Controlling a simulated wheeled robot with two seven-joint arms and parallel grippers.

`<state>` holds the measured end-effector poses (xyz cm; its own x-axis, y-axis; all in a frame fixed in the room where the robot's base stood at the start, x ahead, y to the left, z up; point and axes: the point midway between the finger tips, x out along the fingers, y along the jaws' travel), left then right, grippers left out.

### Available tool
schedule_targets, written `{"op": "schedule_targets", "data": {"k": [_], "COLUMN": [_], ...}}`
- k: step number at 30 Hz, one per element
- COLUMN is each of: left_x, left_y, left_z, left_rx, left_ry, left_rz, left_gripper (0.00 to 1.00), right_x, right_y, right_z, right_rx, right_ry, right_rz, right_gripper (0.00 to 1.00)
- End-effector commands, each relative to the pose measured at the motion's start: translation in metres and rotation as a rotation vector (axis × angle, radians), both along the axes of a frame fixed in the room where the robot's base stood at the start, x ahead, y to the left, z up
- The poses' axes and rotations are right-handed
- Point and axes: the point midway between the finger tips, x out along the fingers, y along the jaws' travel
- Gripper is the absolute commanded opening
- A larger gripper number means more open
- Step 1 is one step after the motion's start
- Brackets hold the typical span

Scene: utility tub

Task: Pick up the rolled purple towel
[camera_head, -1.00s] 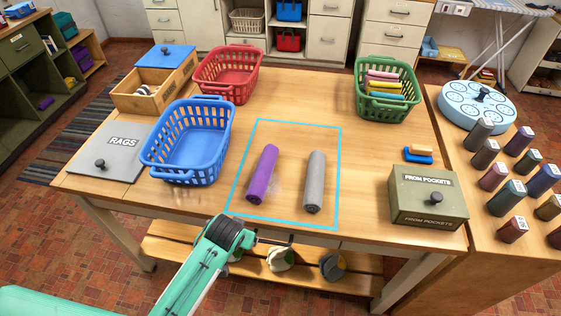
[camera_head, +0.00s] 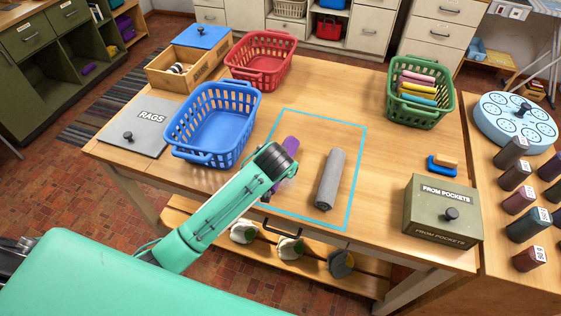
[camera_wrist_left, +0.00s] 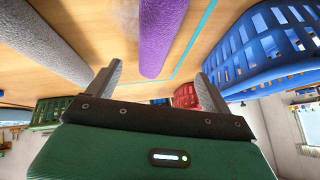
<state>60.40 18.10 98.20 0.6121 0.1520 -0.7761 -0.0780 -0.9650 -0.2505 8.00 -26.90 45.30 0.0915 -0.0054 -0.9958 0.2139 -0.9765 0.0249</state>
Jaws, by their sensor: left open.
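The rolled purple towel (camera_head: 291,146) lies on the wooden table inside a blue outlined rectangle, partly hidden by my left arm in the head view. It also shows in the left wrist view (camera_wrist_left: 165,35), lined up with the gap between the fingers. My left gripper (camera_wrist_left: 160,74) is open, with one finger to each side of the towel's line and nothing held. I cannot tell how far above the table it is. A rolled grey towel (camera_head: 331,178) lies to the right, in the same rectangle. My right gripper is not in view.
A blue basket (camera_head: 213,125) stands left of the towels, with a red basket (camera_head: 262,61) behind it. A green basket (camera_head: 420,93) holds several rolled cloths. A "From Pockets" box (camera_head: 442,211) stands at the front right. The table behind the rectangle is clear.

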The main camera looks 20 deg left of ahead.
Motion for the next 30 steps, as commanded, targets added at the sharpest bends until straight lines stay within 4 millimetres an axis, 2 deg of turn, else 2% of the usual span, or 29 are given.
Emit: {"op": "schedule_targets", "data": {"k": [6,13,21,30], "left_x": [0.019,0.026,0.042,0.055], "left_y": [0.004,0.006,0.006,0.008], "left_z": [-0.023,-0.032,-0.053,-0.072], "left_rx": [0.0,-0.001,0.001,-0.002], "left_ry": [0.001,0.001,0.002,0.0], "left_rz": [0.0,0.0,0.0,-0.001], "left_gripper": [0.84,0.84,0.84,0.84], "right_x": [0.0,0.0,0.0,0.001], "right_y": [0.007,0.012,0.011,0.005], "right_z": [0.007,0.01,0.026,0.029], "right_rx": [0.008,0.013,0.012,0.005], "right_ry": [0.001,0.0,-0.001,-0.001], "right_rz": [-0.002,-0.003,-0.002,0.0], "right_gripper": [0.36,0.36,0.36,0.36]}}
